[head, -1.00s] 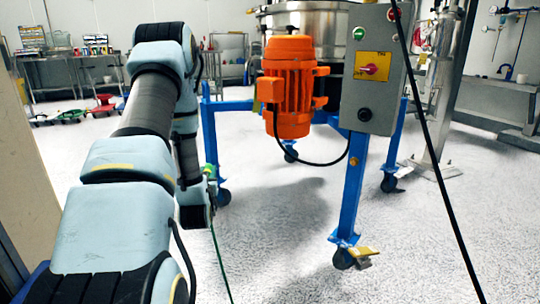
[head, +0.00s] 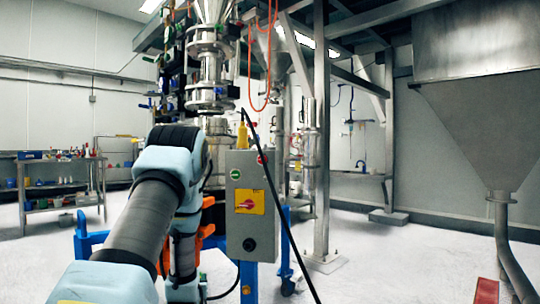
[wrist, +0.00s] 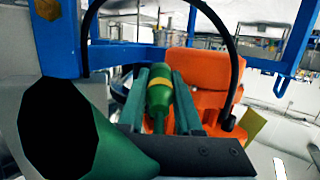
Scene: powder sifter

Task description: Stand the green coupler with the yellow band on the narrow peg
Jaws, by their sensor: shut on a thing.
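The green coupler with a yellow band (wrist: 158,92) shows in the wrist view. It is upright in that picture, wider at the top and narrowing to a thin lower end. My gripper (wrist: 160,78) is shut on it, with one dark green finger along each side. In the head view my arm runs up the lower middle, and neither the gripper nor the coupler can be made out. I cannot pick out the narrow peg in either current view.
An orange motor (wrist: 208,78) is close behind the coupler in the wrist view, beside a blue frame (wrist: 62,65). In the head view a grey control box (head: 250,222) stands right of my arm. A steel hopper (head: 485,120) is at right; open floor lies between.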

